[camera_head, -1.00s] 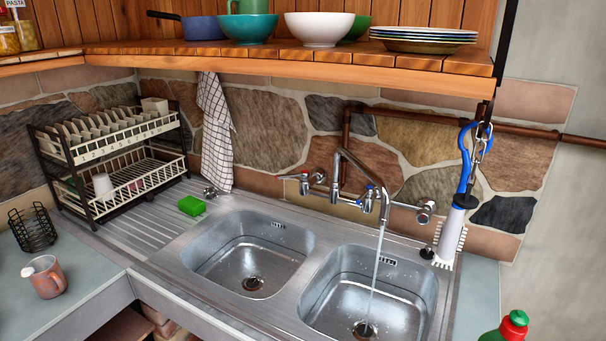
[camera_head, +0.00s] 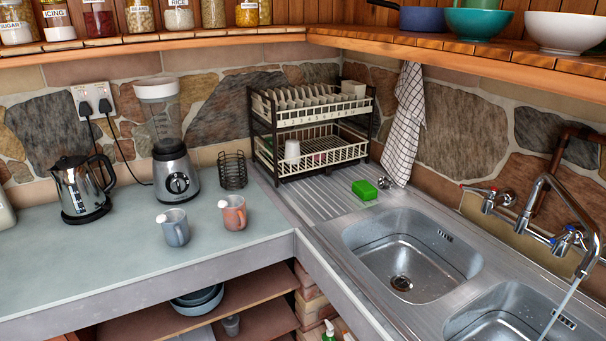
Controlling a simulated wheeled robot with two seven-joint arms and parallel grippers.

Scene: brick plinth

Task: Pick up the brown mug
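A brownish-pink mug (camera_head: 233,213) stands upright on the grey-green counter, left of the sink unit and close to the counter's front corner. Something pale shows at its rim. A grey-blue mug (camera_head: 174,228) stands just to its left, apart from it, also with something pale at its top. Neither of my grippers is in view.
Behind the mugs stand a black wire holder (camera_head: 232,170), a blender (camera_head: 174,155) and a steel kettle (camera_head: 83,188). A two-tier dish rack (camera_head: 313,130) stands at the back right, by a green sponge (camera_head: 365,190) and the sink (camera_head: 410,255). The counter (camera_head: 110,255) in front of the kettle is clear.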

